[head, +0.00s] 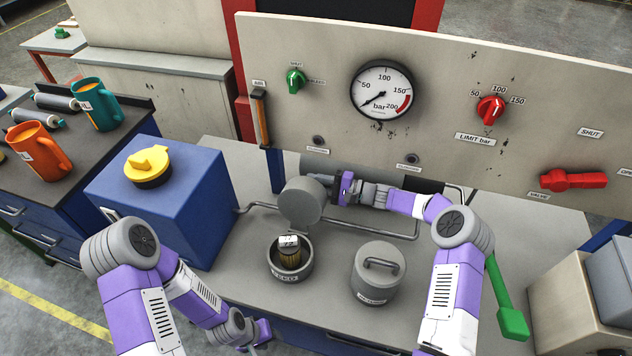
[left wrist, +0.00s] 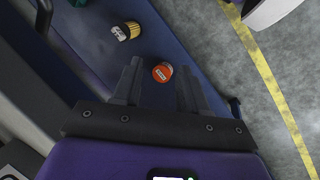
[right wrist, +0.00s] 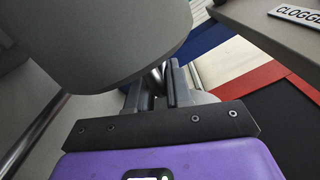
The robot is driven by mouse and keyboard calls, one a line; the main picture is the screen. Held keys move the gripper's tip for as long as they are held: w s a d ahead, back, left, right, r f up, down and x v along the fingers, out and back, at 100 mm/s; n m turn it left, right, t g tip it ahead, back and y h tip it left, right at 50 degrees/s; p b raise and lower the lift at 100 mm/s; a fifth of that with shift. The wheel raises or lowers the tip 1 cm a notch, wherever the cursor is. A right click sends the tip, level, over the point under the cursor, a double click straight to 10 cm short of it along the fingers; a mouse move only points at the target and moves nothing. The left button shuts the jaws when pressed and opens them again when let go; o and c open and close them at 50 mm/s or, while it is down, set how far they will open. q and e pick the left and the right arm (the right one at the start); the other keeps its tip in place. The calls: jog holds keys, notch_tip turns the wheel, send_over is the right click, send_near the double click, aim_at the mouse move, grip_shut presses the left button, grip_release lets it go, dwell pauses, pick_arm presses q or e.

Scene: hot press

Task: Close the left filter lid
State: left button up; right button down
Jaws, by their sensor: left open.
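The left filter pot (head: 291,270) stands open on the grey bench with a yellowish cartridge (head: 290,257) inside. Its round grey lid (head: 302,200) stands up at the pot's back edge; it also fills the upper left of the right wrist view (right wrist: 90,40). My right gripper (head: 345,190) is beside the lid's right edge, its fingers partly behind the lid. The fingers (right wrist: 155,90) look close together near a shiny bar; whether they grip it I cannot tell. My left gripper (head: 262,335) is low at the bench's front edge, open and empty (left wrist: 160,90).
The right filter (head: 378,272) is closed, its handle on top. A pipe runs behind both filters. A blue box with a yellow cap (head: 148,165) stands at left. A green lever (head: 510,310) is at right. Cartridges (left wrist: 128,31) (left wrist: 162,72) lie below my left gripper.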

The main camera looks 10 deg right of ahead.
aim_at(310, 185)
jog(key=shift+r, duration=0.25)
jog(key=shift+s+a+r+n, duration=0.1)
jog(key=shift+s+r+n, duration=0.25)
jog(key=shift+r+n, duration=0.35)
jog(key=s+r+n+b, duration=0.1)
jog(key=s+a+r+n+b, duration=0.1)
jog(key=shift+s+r+n, duration=0.15)
jog(key=shift+r+n, duration=0.05)
jog(key=shift+n, duration=0.2)
jog(key=s+r+n+b, duration=0.1)
jog(key=s+a+n+b, duration=0.1)
jog(key=b, duration=0.1)
jog(key=shift+s+r, duration=0.1)
jog(key=shift+r, duration=0.25)
jog(key=shift+s+a+r+n, duration=0.1)
jog(key=shift+s+r+n, duration=0.15)
jog(key=shift+n, duration=0.25)
